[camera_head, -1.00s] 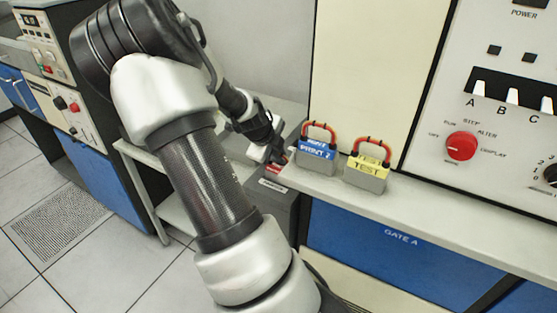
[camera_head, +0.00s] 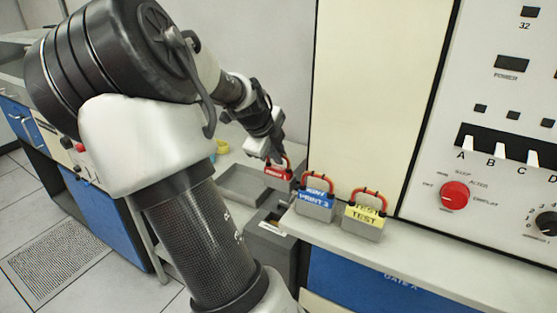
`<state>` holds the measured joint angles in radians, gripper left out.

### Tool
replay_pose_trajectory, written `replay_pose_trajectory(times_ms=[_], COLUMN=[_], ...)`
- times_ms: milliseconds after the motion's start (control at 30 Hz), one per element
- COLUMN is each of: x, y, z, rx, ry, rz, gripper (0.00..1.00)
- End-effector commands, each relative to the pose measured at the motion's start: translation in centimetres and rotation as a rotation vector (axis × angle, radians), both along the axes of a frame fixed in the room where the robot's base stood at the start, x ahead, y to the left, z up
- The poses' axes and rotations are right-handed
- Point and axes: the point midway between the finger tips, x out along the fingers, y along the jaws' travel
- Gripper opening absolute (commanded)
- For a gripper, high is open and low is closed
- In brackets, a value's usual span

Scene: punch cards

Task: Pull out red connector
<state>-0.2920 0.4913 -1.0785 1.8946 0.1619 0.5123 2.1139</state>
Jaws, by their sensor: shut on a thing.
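The red connector (camera_head: 278,173) is a small block with a red label and a red wire loop. My gripper (camera_head: 284,160) is shut on it at the loop. It hangs above and behind the dark grey socket box (camera_head: 270,222), clear of its top, in front of the grey counter. An opening shows in the top of the box. My fingertips are small and partly hidden by the wrist.
A blue-labelled connector (camera_head: 314,202) and a yellow-labelled connector (camera_head: 363,216) stand upright on the ledge (camera_head: 420,237) just to the right. A shallow grey tray (camera_head: 240,184) lies to the left, with a yellow ring behind it. The control panel (camera_head: 500,130) rises at the right.

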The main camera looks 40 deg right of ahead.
Motion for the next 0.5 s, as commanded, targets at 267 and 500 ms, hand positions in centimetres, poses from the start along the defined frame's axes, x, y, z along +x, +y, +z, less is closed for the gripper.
replay_pose_trajectory(times_ms=[267, 500], x=[0.03, 0.02], y=[-0.06, -0.06], z=[0.10, 0.92], rx=[-0.002, -0.002], ry=[-0.001, -0.002], rz=[0.001, 0.000], gripper=[0.00, 0.00])
